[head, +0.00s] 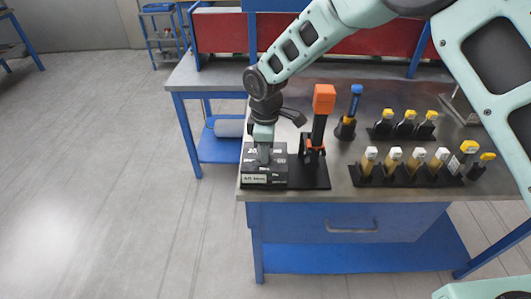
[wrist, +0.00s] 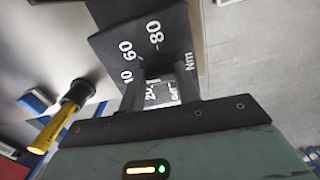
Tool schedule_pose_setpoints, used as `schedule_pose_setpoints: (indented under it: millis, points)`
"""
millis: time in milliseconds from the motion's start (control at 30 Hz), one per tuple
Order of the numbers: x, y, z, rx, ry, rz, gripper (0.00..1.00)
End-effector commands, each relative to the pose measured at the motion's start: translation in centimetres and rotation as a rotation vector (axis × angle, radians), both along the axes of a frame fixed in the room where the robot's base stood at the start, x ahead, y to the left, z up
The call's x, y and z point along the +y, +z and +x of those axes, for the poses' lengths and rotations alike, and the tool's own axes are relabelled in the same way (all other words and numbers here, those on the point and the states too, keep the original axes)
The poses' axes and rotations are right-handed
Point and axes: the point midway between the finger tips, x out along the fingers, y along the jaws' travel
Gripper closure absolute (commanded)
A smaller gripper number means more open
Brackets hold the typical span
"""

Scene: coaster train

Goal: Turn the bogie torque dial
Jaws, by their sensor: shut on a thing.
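The bogie torque dial sits on a black box (head: 280,178) at the left front corner of the workbench; white scale marks such as 60, 80 and Nm show on the box (wrist: 135,45) in the wrist view. My gripper (head: 264,153) points down onto the top of this box. In the wrist view my gripper (wrist: 160,92) has its two dark fingers closed on the dial (wrist: 158,72), which is mostly hidden between them. A pale label is on the box's front in the head view.
An upright lever with an orange block (head: 324,98) stands just right of the box. The bench's left edge is close to the box.

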Motion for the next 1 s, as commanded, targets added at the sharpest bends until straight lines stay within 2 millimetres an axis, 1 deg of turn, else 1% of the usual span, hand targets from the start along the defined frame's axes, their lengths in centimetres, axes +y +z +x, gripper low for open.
schedule_pose_setpoints:
  millis: [300, 600, 800, 1000]
  points:
    - [0.04, -0.04, 0.04, -0.004, -0.301, 0.0, 0.9]
    - [0.04, 0.04, -0.02, -0.003, -0.56, 0.0, 0.9]
    - [0.1, 0.09, -0.05, -0.003, -0.687, 0.001, 0.9]
    - [0.08, 0.15, -0.03, -0.003, -0.766, 0.002, 0.9]
